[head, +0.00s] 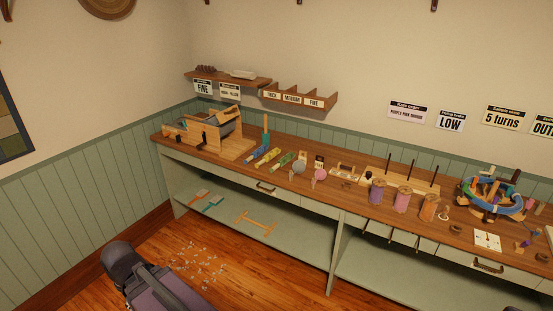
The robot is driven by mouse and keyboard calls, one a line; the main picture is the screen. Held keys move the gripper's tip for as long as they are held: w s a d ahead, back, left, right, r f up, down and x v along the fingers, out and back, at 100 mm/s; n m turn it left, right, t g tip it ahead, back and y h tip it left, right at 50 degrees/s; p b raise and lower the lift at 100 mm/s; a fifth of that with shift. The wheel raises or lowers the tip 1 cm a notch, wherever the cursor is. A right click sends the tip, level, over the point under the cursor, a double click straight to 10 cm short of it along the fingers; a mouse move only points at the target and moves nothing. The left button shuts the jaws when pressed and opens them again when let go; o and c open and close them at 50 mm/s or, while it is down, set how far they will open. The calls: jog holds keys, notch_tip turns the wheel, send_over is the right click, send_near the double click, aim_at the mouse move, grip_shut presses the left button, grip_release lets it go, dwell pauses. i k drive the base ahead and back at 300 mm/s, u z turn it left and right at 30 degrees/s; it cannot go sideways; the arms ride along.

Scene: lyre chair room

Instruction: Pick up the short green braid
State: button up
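A short green braid (282,160) lies on the wooden bench top in the head view, left of the middle. A yellow braid (268,156) lies just left of it, and a blue braid (256,151) lies left of the yellow one. The green braid looks the shortest of these and appears unobstructed. My gripper does not show; only a dark part of my arm is at the lower left, well apart from the bench top.
The bench (330,185) runs along the wall. Left of the braids is a wooden machine (218,128). Right of them are small round tools, thread spools (402,200) and a blue ring-shaped device (492,194). A wall shelf (228,80) hangs above. White scraps litter the floor.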

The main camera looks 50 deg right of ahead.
aim_at(286, 158)
jog(key=z, duration=0.15)
jog(key=i, duration=0.75)
jog(key=z, duration=0.95)
jog(key=i, duration=0.75)
jog(key=z, duration=0.55)
